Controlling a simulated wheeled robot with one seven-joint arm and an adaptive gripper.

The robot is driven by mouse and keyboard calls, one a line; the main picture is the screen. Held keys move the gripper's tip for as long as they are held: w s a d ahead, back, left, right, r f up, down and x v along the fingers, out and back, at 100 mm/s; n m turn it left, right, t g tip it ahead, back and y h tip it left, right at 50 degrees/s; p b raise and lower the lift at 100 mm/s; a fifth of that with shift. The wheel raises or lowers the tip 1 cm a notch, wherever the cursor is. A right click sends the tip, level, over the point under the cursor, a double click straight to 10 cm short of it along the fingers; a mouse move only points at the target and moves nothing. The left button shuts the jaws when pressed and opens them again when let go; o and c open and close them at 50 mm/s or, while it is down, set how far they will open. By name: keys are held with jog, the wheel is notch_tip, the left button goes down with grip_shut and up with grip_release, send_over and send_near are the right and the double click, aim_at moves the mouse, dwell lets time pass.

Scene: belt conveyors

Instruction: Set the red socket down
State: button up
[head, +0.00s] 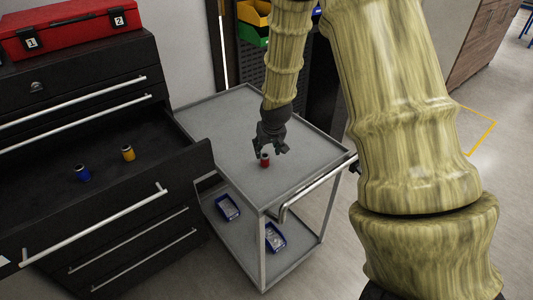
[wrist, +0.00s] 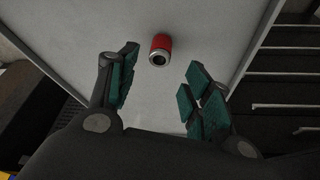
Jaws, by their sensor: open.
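The red socket (head: 265,160) is on the top of the grey cart (head: 225,130). In the wrist view the red socket (wrist: 160,48) shows a red body and a silver rim around a dark hole. It lies beyond my fingertips, roughly in line with the gap between them. My gripper (head: 270,148) is just over the cart top near the socket. In the wrist view my gripper (wrist: 160,84) is open, with its green finger pads wide apart and nothing between them.
A black drawer unit (head: 110,235) stands left with an open drawer holding a blue socket (head: 83,174) and a yellow socket (head: 128,153). A red toolbox (head: 70,27) sits on top. Blue bins (head: 228,208) are on the cart's lower shelf. The cart top around the red socket is clear.

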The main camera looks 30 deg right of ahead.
jog(key=shift+b+v, duration=0.45)
jog(key=shift+v, duration=1.95)
